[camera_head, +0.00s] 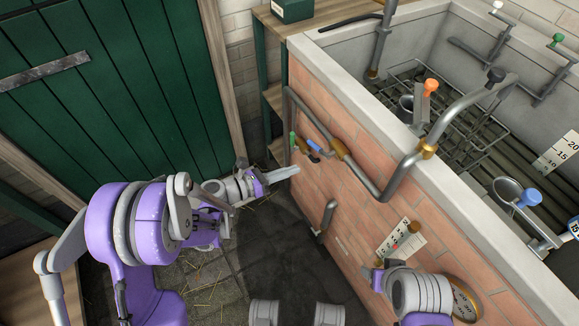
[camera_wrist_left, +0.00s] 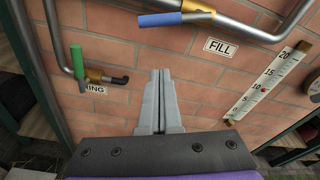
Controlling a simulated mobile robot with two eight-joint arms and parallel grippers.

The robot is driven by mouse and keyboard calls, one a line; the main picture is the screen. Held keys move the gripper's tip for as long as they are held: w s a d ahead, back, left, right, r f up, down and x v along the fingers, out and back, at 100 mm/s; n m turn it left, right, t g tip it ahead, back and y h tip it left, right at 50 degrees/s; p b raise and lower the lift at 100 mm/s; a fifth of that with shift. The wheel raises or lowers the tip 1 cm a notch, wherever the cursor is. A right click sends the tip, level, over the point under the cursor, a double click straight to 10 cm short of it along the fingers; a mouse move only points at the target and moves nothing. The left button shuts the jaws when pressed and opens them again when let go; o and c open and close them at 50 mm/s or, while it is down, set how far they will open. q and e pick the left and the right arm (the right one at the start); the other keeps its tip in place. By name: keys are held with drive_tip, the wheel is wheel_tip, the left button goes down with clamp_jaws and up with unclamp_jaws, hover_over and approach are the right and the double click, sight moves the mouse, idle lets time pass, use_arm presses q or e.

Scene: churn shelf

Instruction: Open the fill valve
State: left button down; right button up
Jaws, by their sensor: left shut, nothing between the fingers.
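The fill valve is a brass body on a grey pipe along the brick wall. Its blue lever (camera_head: 314,146) shows in the head view and, pointing left above the FILL label (camera_wrist_left: 221,47), in the left wrist view (camera_wrist_left: 160,19). My left gripper (camera_head: 290,171) is shut and empty, its fingertips below the blue lever in the picture and apart from it. Its closed fingers (camera_wrist_left: 160,75) point at the wall in the left wrist view. My right gripper (camera_head: 383,264) is low at the wall's right; its fingers are not clear.
A scale with a red mark (camera_wrist_left: 265,88) is on the wall at right. A pipe (camera_head: 372,180) bends along the wall. A stone trough (camera_head: 330,72) stands above.

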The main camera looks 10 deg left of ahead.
sight(310, 144)
use_arm(q)
drive_tip(key=x, duration=0.8)
drive_tip(key=shift+w+a+r+b, duration=0.1)
drive_tip(key=shift+a+r, duration=0.2)
drive_tip(key=shift+r, duration=0.3)
drive_tip(key=shift+w+a+r+b, duration=0.1)
drive_tip(key=shift+a+r, duration=0.25)
drive_tip(key=shift+r, duration=0.25)
drive_tip(key=shift+a+r+b, duration=0.1)
drive_tip(key=shift+a+r, duration=0.2)
drive_tip(key=shift+r, duration=0.3)
drive_tip(key=m, duration=0.1)
drive_tip(key=r, duration=0.1)
drive_tip(key=w+r+m+p, duration=0.1)
drive_tip(key=shift+a+r+m+y, duration=0.2)
drive_tip(key=shift+a+m+y, duration=0.1)
drive_tip(key=shift+a, duration=0.05)
drive_tip(key=shift+f, duration=0.1)
